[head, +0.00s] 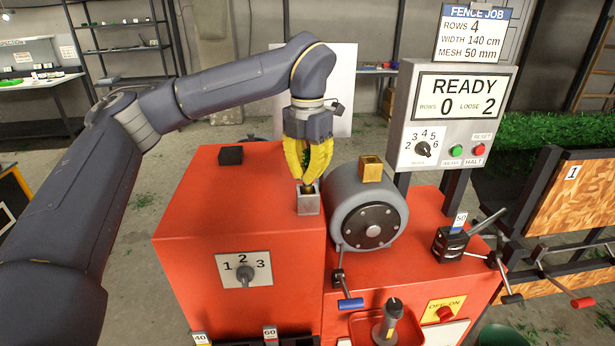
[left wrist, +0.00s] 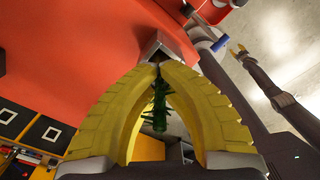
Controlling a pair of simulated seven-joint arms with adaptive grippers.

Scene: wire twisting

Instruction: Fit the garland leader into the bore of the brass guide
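My left gripper (head: 308,178) has its yellow fingers pointing down, their tips closed together on the narrow dark leader of the garland (head: 308,188). The leader is just at the top of a square grey metal holder (head: 308,204) on the red cabinet. In the left wrist view the green garland (left wrist: 158,105) shows between the fingers. How deep the leader is in the holder is hidden. The brass guide (head: 371,169), a small gold block with a dark opening, sits on the grey drum, right of the gripper and apart from it. My right gripper (left wrist: 238,49) is small in the left wrist view, its fingertips apart and empty.
The grey drum (head: 366,212) stands right of the holder, with a blue-handled crank (head: 350,303) in front. A black block (head: 230,155) lies on the red cabinet (head: 200,205). A control panel (head: 450,120) reads READY, rows 0, loose 2. The cabinet's left top is mostly clear.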

